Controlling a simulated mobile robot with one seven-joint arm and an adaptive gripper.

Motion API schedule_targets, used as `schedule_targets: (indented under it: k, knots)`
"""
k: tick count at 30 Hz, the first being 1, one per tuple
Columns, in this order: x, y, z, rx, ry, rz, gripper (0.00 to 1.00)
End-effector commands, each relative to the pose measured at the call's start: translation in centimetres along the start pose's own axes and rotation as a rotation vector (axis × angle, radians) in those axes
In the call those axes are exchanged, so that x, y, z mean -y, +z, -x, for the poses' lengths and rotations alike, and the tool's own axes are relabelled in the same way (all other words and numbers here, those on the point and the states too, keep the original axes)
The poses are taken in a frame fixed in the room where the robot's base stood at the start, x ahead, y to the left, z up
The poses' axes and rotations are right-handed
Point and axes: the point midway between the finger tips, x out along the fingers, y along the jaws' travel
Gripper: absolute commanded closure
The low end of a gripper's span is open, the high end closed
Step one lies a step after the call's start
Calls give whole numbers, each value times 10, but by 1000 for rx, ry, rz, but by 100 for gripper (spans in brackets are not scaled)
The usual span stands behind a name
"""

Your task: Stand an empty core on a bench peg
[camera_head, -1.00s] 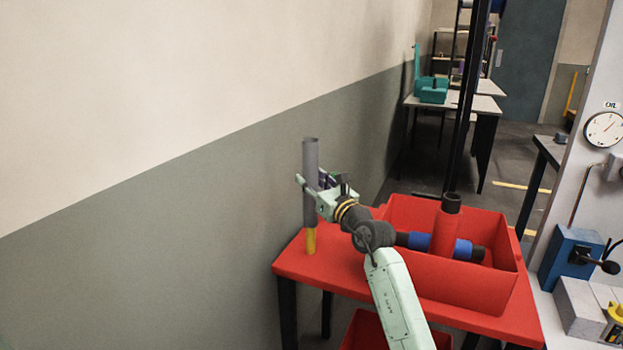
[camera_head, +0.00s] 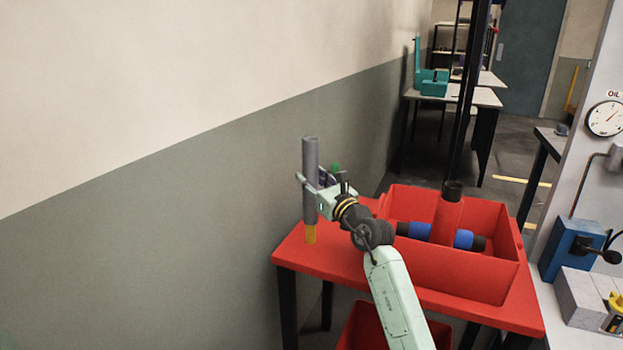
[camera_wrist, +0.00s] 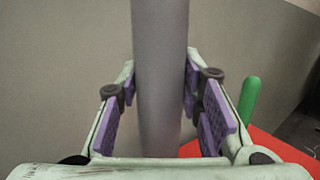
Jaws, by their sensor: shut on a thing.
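A grey tubular core (camera_head: 310,178) stands upright above the red bench (camera_head: 345,263), near its left end. A yellow peg (camera_head: 310,235) shows directly below the core's lower end, in line with it. I cannot tell whether the peg's top is inside the core. My gripper (camera_head: 312,188) is shut on the core around its middle. In the wrist view the core (camera_wrist: 160,75) runs upright between the purple finger pads of my gripper (camera_wrist: 161,100). The core's lower end is hidden there.
A green peg (camera_wrist: 249,100) stands close to the right finger in the wrist view. A wall (camera_head: 180,220) lies behind and left.

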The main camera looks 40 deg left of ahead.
Motion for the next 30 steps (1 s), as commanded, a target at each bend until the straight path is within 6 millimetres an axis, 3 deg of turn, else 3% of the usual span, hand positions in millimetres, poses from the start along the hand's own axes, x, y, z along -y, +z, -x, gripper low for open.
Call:
schedule_targets:
  k: [30]
  knots:
    - [0, -48, 7, 1, -1, -1, 100]
